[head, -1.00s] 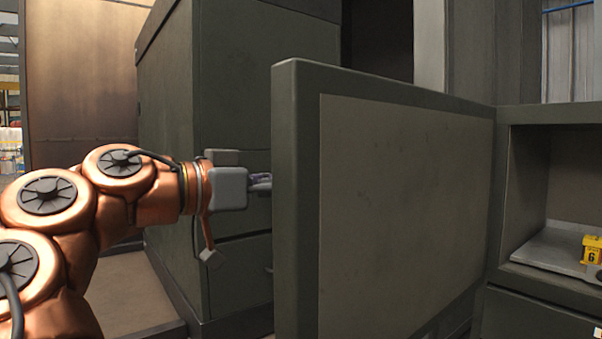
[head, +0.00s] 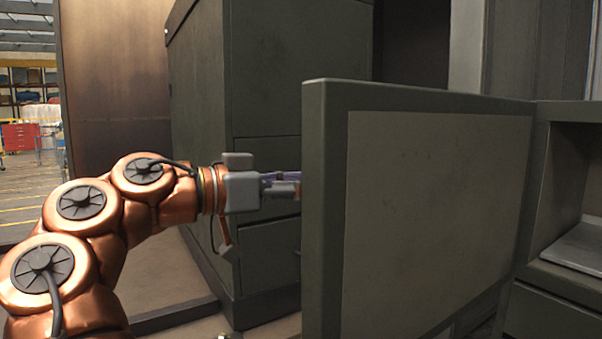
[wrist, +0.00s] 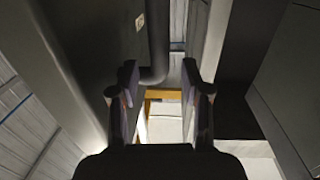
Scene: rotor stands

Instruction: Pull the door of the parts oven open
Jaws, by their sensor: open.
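The oven door (head: 430,210) is a thick dark grey-green panel with a lighter inner face. It stands swung wide open in the head view, joined at the right to the oven body (head: 545,180). My gripper (head: 298,188) is at the left of the door's free edge, with its fingertips partly hidden behind that edge. In the wrist view my gripper (wrist: 160,90) is open, its two fingers well apart. A dark bent bar (wrist: 157,45) shows beyond and between the fingers; I cannot tell whether it is the door handle. Nothing is held.
A tall dark cabinet (head: 265,90) with drawers stands behind my gripper. A pale shelf (head: 580,245) shows inside the oven at the right edge. Open floor (head: 175,265) lies at the lower left, and a red chest (head: 20,137) stands far off.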

